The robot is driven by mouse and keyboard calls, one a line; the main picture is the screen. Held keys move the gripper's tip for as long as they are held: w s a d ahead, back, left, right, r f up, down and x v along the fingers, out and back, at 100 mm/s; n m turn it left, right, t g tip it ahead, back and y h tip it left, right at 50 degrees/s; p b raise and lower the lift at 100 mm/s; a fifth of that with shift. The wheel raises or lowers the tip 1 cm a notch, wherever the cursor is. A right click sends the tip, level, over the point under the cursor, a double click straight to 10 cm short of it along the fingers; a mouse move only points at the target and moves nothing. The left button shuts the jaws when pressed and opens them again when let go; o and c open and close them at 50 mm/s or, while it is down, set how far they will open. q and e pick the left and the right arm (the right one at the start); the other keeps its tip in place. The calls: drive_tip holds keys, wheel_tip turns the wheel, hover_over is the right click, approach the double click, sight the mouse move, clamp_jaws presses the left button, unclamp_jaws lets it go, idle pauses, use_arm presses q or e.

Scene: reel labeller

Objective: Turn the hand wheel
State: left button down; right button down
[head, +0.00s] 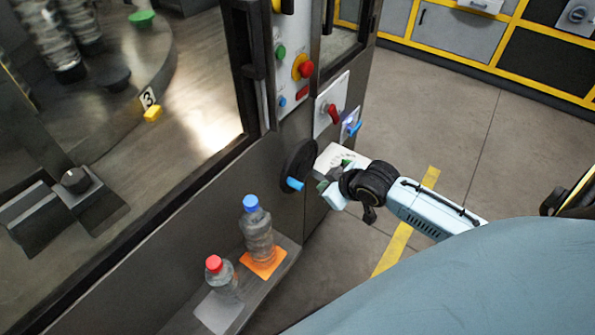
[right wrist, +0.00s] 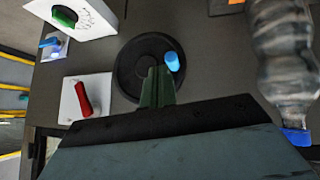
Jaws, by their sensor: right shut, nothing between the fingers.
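The hand wheel (head: 300,160) is a black disc on the dark front panel of the machine, with a blue handle (head: 294,184) sticking out near its rim. The wheel (right wrist: 132,72) also shows in the right wrist view, with the blue handle (right wrist: 172,62) at its upper right. My right gripper (head: 322,186) is just right of the wheel in the head view. In the wrist view its green fingers (right wrist: 157,80) are together, empty, in front of the disc and beside the blue handle. I cannot tell whether they touch it. My left gripper is not in view.
A red switch (head: 333,114) and a blue switch (head: 354,128) sit above the wheel. A white box (head: 345,155) juts out close to my gripper. A blue-capped bottle (head: 258,230) and a red-capped bottle (head: 222,280) stand on a ledge below. The floor at right is open.

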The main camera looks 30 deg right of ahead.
wheel_tip(320, 180, up, 8)
drive_tip(key=a+n+y, duration=0.1)
drive_tip(key=a, duration=0.2)
drive_tip(key=b, duration=0.1)
hover_over(289, 180)
drive_tip(key=s, duration=0.3)
drive_tip(key=shift+t, duration=0.3)
drive_tip(key=f, duration=0.6)
drive_tip(key=shift+s+d+f, duration=0.1)
drive_tip(key=shift+s+f, duration=0.05)
drive_tip(key=shift+s, duration=0.05)
drive_tip(key=f, duration=0.2)
drive_tip(key=shift+w+d+f+b, duration=0.15)
drive_tip(key=shift+d+f+b, duration=0.05)
drive_tip(key=shift+f+b, duration=0.2)
drive_tip(key=shift+d+f, duration=0.15)
drive_tip(key=shift+f, duration=0.5)
